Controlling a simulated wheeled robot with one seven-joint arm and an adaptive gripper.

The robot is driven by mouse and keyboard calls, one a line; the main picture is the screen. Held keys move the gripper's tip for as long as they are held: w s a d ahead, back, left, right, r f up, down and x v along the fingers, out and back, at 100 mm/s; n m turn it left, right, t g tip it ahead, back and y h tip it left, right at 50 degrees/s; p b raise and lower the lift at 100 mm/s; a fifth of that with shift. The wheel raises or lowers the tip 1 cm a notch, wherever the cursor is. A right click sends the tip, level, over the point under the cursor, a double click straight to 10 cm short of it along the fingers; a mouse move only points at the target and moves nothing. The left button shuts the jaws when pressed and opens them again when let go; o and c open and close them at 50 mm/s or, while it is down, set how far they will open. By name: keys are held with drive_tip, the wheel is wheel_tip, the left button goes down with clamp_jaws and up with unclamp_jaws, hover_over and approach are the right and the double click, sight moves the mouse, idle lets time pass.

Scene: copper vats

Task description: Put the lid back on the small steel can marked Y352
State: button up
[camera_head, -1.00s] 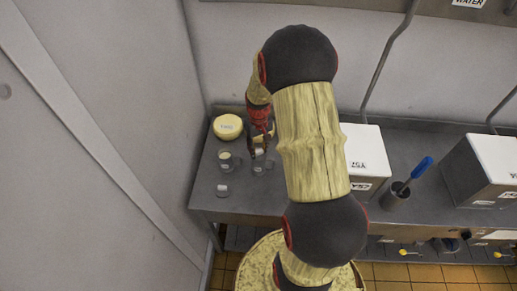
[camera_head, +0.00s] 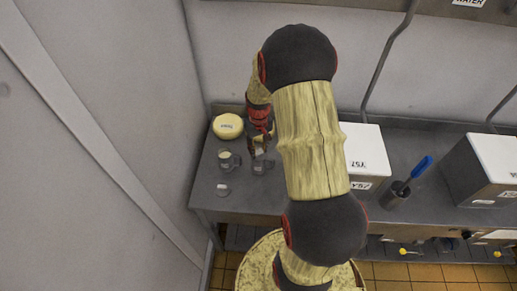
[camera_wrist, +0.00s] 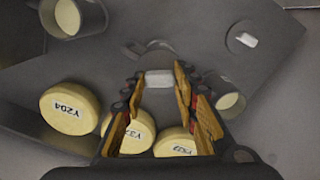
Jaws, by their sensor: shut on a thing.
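My gripper (camera_wrist: 160,88) is shut on a small white block, which looks like the knob (camera_wrist: 158,79) of a lid; the lid's disc is hard to make out. A small grey steel can (camera_wrist: 152,52) with a side handle is just beyond the fingertips in the wrist view. In the head view my gripper (camera_head: 260,146) is right at this can (camera_head: 261,168), at its upper rim. I cannot tell whether the lid touches the can. The can's marking is too small to read.
Another can (camera_head: 229,163) with cream contents stands to the left. A grey disc with a white knob (camera_wrist: 245,40) lies nearby. A cream wheel (camera_head: 228,126) is at the back left, by the wall. White-topped boxes (camera_head: 366,152) and a blue-handled tool (camera_head: 421,167) are at the right.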

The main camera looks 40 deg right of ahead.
idle(0.4)
drive_tip(key=o, duration=1.2)
drive_tip(key=shift+o, duration=0.8)
drive_tip(key=o, duration=0.4)
drive_tip(key=shift+c, duration=0.2)
drive_tip(key=shift+r+p, duration=2.4)
drive_tip(key=shift+r, duration=1.1)
drive_tip(key=shift+c, duration=0.5)
clamp_jaws()
